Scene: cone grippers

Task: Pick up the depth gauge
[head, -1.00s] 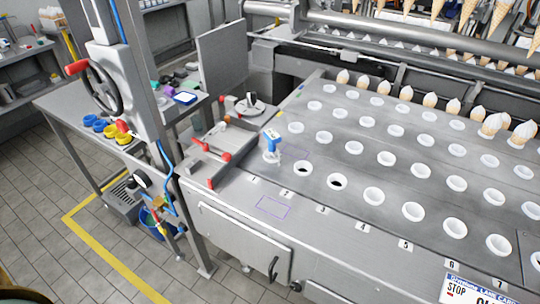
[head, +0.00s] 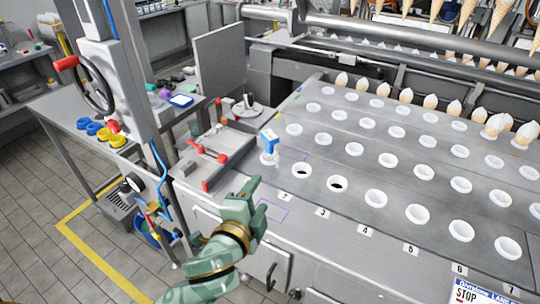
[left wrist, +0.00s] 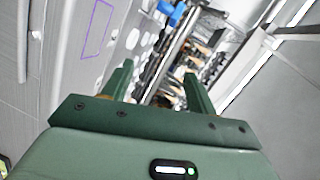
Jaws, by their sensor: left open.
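The depth gauge (head: 268,150) has a blue top with a pale face and a clear or whitish lower part. It stands upright on the steel plate near the front left corner of the hole rows. In the left wrist view its blue part (left wrist: 173,14) shows near the top edge, ahead of the fingers. My left gripper (head: 249,187) is green, open and empty. It is in front of the gauge, nearer to me and apart from it. My right gripper is in neither view.
A steel tray (head: 222,150) with red handles lies left of the gauge. The plate (head: 330,160) has rows of white-rimmed holes, two of them dark in front. A purple outline (head: 272,212) marks the clear front ledge. A post with a handwheel (head: 97,85) stands at left.

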